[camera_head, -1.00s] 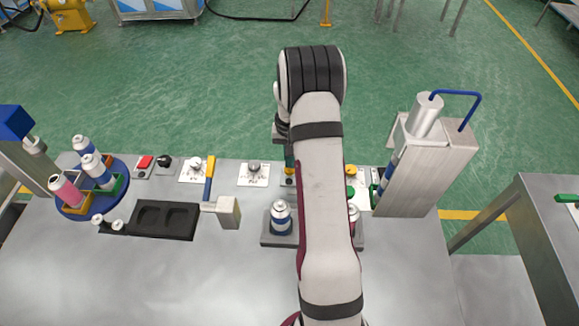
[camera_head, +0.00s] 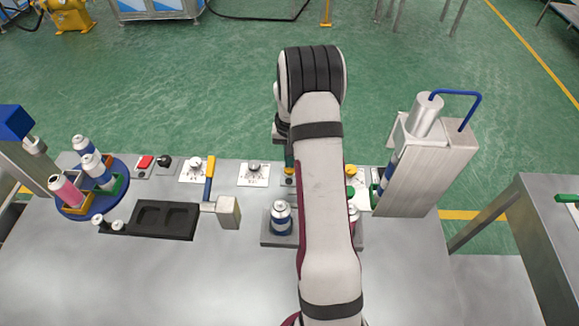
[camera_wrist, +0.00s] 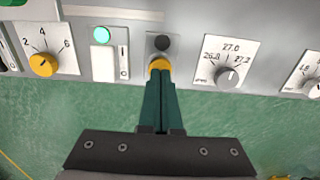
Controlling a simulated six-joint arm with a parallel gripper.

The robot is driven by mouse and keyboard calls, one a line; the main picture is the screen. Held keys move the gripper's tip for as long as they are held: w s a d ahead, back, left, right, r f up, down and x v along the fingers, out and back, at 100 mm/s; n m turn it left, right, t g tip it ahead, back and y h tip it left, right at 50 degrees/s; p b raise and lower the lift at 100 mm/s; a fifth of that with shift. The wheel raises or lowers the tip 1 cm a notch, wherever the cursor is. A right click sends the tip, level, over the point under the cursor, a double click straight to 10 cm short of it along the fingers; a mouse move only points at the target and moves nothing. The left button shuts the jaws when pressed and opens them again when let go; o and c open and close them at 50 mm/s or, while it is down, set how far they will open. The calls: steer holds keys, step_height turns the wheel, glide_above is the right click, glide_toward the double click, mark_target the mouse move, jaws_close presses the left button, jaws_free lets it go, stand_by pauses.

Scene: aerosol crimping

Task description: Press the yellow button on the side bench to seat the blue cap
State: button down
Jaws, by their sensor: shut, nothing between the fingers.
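The yellow button (camera_wrist: 159,64) is at the tip of my gripper in the wrist view, on a grey plate below a dark round spot. In the head view, the yellow button (camera_head: 289,170) shows beside my arm at the bench's far edge. My gripper (camera_wrist: 160,76) is shut, its green fingers together and empty. The tips overlap the button's lower edge; I cannot tell whether they press it. In the head view my arm hides most of this spot. A blue-and-white can (camera_head: 281,219) stands on a grey base; I cannot make out a separate blue cap.
A dial with a yellow knob (camera_wrist: 42,65), a white switch with a lit green lamp (camera_wrist: 101,35) and a grey dial (camera_wrist: 228,77) flank the button. The press (camera_head: 425,160) stands right; a turntable (camera_head: 92,210) with cans is left. The near bench is bare.

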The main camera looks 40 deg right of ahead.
steer(key=shift+f, duration=0.65)
step_height(320, 180, up, 11)
stand_by(0.9)
steer(key=shift+f, duration=0.1)
steer(key=s+a+r+n, duration=0.1)
steer(key=s+a+r, duration=0.1)
steer(key=a+r, duration=0.3)
steer(key=s+a+r, duration=0.2)
steer(key=a, duration=0.5)
steer(key=s+a+r+n+y, duration=0.1)
steer(key=s+a+n, duration=0.1)
steer(key=s+a, duration=1.5)
steer(key=s, duration=0.3)
steer(key=shift+a+r+y, duration=0.35)
steer(key=shift+r+y, duration=0.05)
